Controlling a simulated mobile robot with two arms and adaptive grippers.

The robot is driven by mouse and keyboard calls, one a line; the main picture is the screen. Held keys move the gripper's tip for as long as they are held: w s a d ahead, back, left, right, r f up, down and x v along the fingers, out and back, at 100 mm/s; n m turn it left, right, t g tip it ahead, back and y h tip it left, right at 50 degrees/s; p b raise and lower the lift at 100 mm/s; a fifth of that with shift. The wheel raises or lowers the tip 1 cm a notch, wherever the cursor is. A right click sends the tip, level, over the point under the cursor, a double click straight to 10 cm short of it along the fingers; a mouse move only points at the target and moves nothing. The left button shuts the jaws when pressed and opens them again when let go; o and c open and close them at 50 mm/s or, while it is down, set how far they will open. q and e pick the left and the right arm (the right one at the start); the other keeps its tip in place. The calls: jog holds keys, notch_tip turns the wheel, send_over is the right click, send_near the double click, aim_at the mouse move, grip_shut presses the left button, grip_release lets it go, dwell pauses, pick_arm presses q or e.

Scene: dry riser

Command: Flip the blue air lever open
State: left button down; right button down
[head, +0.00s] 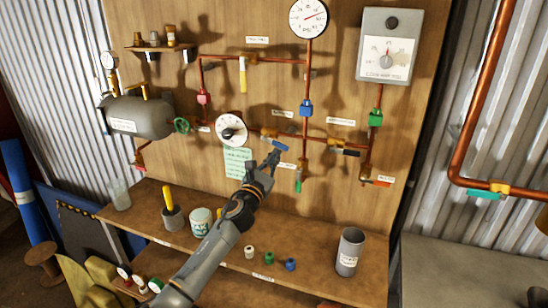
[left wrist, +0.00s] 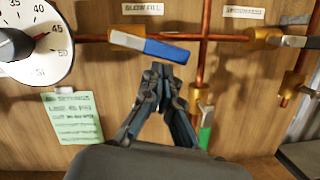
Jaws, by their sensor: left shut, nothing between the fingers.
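The blue lever (head: 280,145) sits on a brass valve in the horizontal copper pipe on the wooden board. In the left wrist view the blue lever (left wrist: 165,50) lies nearly along the pipe, its free end tilted slightly down to the right. I cannot read the word "air" near it; the tag above seems to say "slow fill". My left gripper (head: 270,158) is shut and empty. In the left wrist view its fingertips (left wrist: 162,70) appear just below the lever's free end; I cannot tell whether they touch it. My right gripper is out of view.
A white dial (head: 232,129) is left of the lever, with a green note (left wrist: 72,117) below. A green-handled valve (head: 298,182) hangs below right. Another lever (head: 345,151) is farther right. The shelf below holds a grey cup (head: 349,251) and small knobs.

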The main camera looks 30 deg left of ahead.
pick_arm(q)
jog(key=n, duration=0.1)
jog(key=r+n+y, duration=0.1)
jog(key=n, duration=0.1)
jog(key=d+n, duration=0.1)
jog(key=shift+w+d+r+n+y, duration=0.1)
jog(key=shift+r+n+y, duration=0.2)
jog(key=shift+n+y, duration=0.1)
